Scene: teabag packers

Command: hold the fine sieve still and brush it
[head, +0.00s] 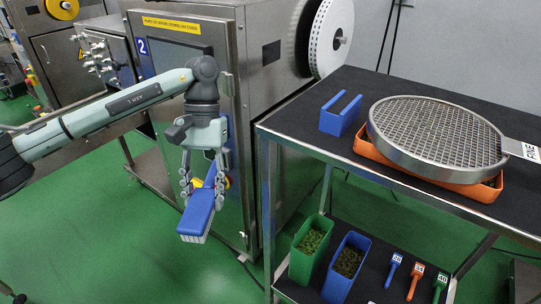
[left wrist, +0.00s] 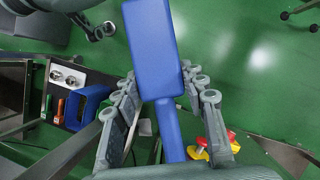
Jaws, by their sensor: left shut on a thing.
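The fine sieve (head: 437,135) is a round metal-rimmed mesh with a "FINE" tag at its right. It lies on an orange tray (head: 487,192) on the cart's top. My left gripper (head: 204,186) is shut on the handle of a blue brush (head: 200,209), in the air left of the cart and well apart from the sieve. Pale bristles show at the brush's lower end. In the left wrist view the brush's blue back (left wrist: 152,50) fills the upper middle, its handle between the fingers.
A blue open holder (head: 341,114) stands on the black cart top (head: 310,107), left of the sieve. On the lower shelf are a green bin (head: 308,262), a blue bin (head: 345,268) and several small labelled tools (head: 415,280). A steel machine (head: 175,70) stands behind my left arm.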

